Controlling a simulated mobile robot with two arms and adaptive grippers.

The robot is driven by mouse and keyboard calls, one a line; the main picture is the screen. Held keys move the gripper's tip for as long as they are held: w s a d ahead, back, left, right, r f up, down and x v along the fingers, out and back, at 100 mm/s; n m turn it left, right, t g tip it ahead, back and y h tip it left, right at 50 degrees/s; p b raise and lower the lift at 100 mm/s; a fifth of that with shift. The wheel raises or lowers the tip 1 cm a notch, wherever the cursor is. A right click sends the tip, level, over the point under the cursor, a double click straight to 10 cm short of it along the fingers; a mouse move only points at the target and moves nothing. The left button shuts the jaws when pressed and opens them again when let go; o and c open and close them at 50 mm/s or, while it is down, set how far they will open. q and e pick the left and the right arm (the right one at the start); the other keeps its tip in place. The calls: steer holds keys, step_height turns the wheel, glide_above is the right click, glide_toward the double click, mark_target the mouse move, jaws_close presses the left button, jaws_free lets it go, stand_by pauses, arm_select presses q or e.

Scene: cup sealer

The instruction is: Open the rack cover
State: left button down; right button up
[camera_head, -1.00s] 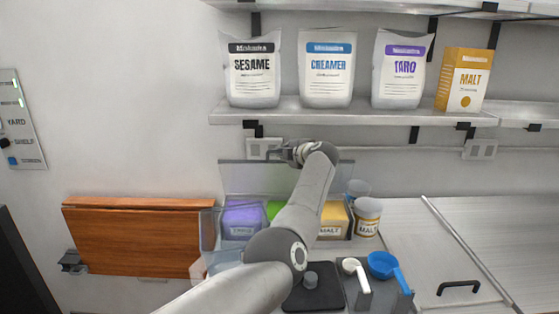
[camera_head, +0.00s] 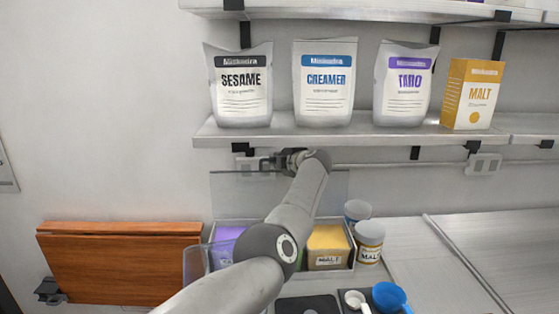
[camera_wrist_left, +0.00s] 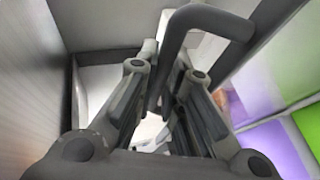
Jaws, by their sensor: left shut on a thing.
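The rack cover (camera_head: 232,197) is a clear panel standing up at the back of the rack (camera_head: 340,270), just under the shelf. The rack holds a purple bin (camera_head: 226,243) and a yellow bin labelled MALT (camera_head: 328,245). My left gripper (camera_head: 277,161) is at the top edge of the cover, and my left arm hides the middle of the rack. In the left wrist view, my left gripper (camera_wrist_left: 160,110) is shut on the dark bar handle (camera_wrist_left: 172,60) of the cover. My right gripper is not in view.
The shelf (camera_head: 340,137) with several bags runs close above my left gripper. Two cups, one labelled MALT (camera_head: 369,242), stand right of the rack. A blue scoop (camera_head: 389,296) lies in front. A brown folded board (camera_head: 120,262) is on the left wall.

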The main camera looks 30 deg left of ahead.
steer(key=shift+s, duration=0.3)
arm_select(q)
steer(key=c, duration=1.5)
jaws_free()
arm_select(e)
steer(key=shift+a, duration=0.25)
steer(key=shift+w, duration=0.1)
arm_select(q)
steer(key=shift+s, duration=0.1)
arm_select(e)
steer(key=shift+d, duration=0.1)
